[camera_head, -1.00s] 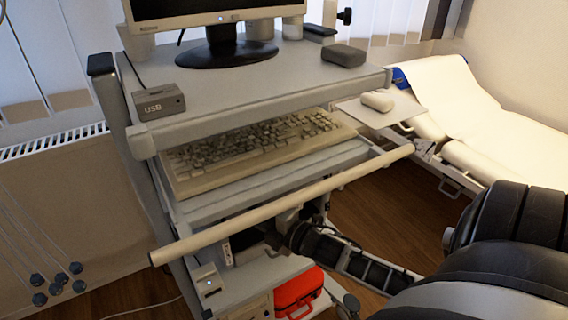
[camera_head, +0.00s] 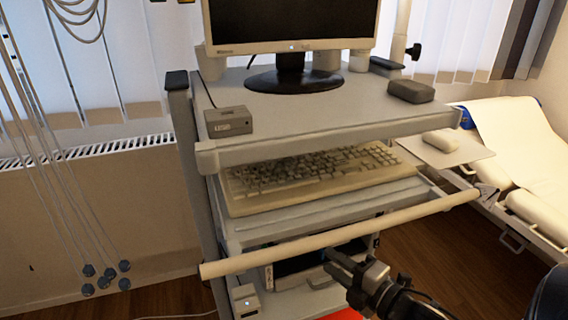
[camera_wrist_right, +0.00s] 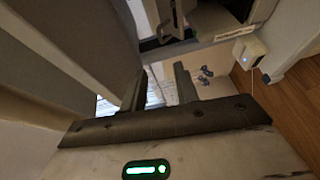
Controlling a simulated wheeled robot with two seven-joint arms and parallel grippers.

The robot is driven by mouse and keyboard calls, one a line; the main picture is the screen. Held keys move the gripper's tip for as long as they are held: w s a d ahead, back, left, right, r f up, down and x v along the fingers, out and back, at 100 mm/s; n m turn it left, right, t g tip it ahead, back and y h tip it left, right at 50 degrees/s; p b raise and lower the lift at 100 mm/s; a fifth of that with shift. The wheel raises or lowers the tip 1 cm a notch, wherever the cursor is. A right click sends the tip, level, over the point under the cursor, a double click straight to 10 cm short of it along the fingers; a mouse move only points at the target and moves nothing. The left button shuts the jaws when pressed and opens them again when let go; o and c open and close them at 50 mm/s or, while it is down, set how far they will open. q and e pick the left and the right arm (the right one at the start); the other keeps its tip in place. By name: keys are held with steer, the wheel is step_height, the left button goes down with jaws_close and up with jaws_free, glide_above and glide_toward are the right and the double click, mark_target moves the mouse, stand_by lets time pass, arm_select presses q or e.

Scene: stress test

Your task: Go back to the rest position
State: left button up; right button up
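My right gripper (camera_head: 335,263) is low in the head view, in front of the cart and just below its front handle bar (camera_head: 340,235). Its arm comes in from the lower right. In the right wrist view its two fingers (camera_wrist_right: 160,75) stand apart with nothing held between them. Whether the gripper touches the cart cannot be told. My left gripper is not in view.
The grey cart shelf (camera_head: 300,112) carries a monitor (camera_head: 290,25), a USB box (camera_head: 229,121) and a dark grey box (camera_head: 411,90). A keyboard (camera_head: 315,178) lies below. A bed (camera_head: 520,135) stands right. Floor (camera_head: 440,250) shows between cart and bed.

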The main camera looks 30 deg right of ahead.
steer(key=s+a+f+m+g, duration=0.3)
steer(key=a+f+m, duration=0.2)
steer(key=a+m, duration=0.3)
steer(key=s+a+f+m+g, duration=0.3)
steer(key=a+m, duration=0.5)
steer(key=a, duration=0.3)
step_height(320, 180, down, 3)
steer(key=shift+s+r+m+g, duration=0.15)
steer(key=shift+s+m+g, duration=0.15)
steer(key=shift+s+m, duration=0.15)
